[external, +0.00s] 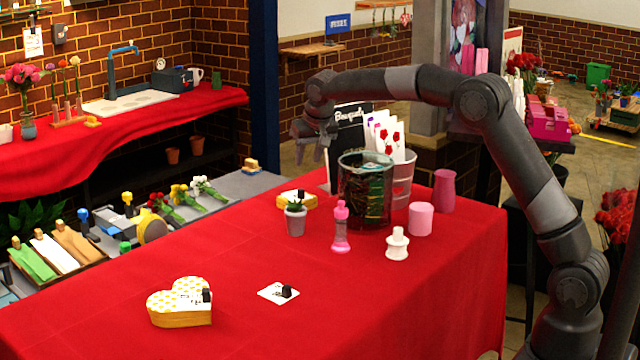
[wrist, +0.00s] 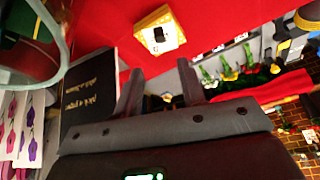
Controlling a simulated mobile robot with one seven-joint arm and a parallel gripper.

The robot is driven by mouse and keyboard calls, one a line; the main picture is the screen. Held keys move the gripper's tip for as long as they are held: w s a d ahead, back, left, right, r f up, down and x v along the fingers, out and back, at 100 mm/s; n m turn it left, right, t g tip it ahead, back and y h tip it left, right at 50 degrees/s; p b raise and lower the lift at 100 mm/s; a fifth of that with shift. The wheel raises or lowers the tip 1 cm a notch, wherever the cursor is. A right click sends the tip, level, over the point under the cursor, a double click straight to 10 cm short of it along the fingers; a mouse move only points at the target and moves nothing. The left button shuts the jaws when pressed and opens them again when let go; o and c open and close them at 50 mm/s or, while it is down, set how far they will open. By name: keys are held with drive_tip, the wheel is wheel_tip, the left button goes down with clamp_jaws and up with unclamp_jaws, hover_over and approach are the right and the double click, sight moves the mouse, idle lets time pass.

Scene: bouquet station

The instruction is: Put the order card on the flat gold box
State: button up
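A white card with a black knob (external: 268,291), which looks like the order card, lies flat on the red table, right of a heart-shaped gold box (external: 180,317). A gold box with a white top and black knob shows in the wrist view (wrist: 146,38), likely the same flat one. My gripper (external: 308,157) is raised near the flat box, beside the black sign. In the wrist view its two fingers (wrist: 160,75) are apart with nothing held between them.
A small potted plant (external: 296,222), dark glass vase (external: 350,200), pink bottle (external: 341,230), white spool-shaped piece (external: 397,245) and pink cups (external: 420,219) crowd the back. A black sign (external: 348,135) and card holder stand behind. The front right of the red table (external: 400,310) is clear.

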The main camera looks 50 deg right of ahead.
drive_tip(key=s+r+n+y, duration=0.1)
drive_tip(key=s+r, duration=0.4)
drive_tip(key=s, duration=0.6)
drive_tip(key=s+r+n, duration=0.1)
drive_tip(key=s+r, duration=0.4)
drive_tip(key=s, duration=0.7)
drive_tip(key=s+f+n, duration=0.1)
drive_tip(key=s+f, duration=0.1)
drive_tip(key=s, duration=0.6)
drive_tip(key=s+f+t, duration=0.1)
drive_tip(key=s+f, duration=0.2)
drive_tip(key=s, duration=0.6)
drive_tip(key=s+f+n, duration=0.1)
drive_tip(key=s+f, duration=0.2)
drive_tip(key=s, duration=0.6)
drive_tip(key=shift+s+a+f+n+y, duration=0.2)
drive_tip(key=shift+a+f+n+y, duration=0.1)
drive_tip(key=shift+a+y, duration=0.1)
